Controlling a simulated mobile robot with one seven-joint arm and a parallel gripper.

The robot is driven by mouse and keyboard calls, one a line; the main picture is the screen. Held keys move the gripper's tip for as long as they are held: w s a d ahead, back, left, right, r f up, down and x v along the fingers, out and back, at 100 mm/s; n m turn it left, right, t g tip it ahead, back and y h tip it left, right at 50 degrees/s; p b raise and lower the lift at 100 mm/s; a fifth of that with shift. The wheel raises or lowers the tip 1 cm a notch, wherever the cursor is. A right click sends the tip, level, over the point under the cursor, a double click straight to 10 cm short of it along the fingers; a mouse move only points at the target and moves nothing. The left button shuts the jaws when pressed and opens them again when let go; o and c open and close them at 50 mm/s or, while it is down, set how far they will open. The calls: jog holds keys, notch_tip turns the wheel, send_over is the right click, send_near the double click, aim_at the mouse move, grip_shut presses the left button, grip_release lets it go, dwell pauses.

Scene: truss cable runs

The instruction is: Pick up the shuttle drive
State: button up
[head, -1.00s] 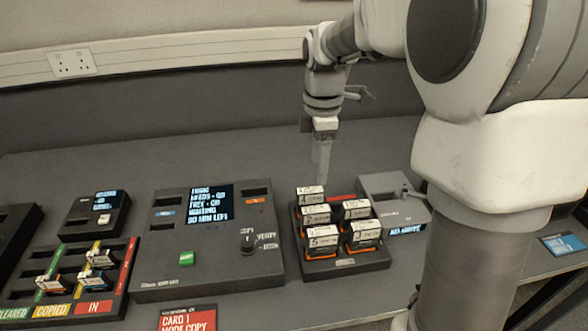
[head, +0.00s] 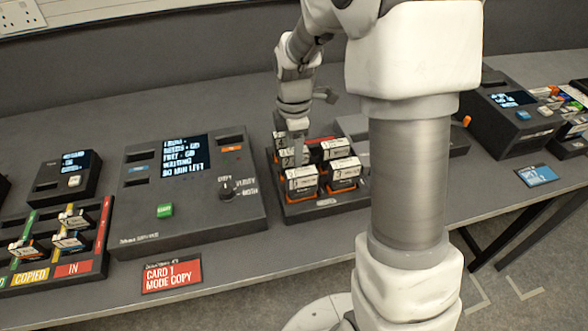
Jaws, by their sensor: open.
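A dark tray (head: 327,208) on the bench holds several drives with white label tops and black bodies. The front-left drive (head: 301,180), front-right drive (head: 344,170) and back-right drive (head: 336,148) show clearly. The labels are too small to read, so I cannot tell which one is the shuttle drive. My gripper (head: 298,153) points down at the left column of the tray, over or at a rear-left drive (head: 284,157) that it partly hides. The gripper is open. I cannot tell whether its fingers touch or straddle that drive.
A copier box (head: 192,215) with a screen, green button and knob stands close left of the tray. A grey device (head: 353,125) sits to the right, partly hidden by my arm. A rack with coloured lanes (head: 62,240) is at far left. Bare bench lies behind.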

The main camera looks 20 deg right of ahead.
jog(key=shift+f, duration=1.6)
grip_shut()
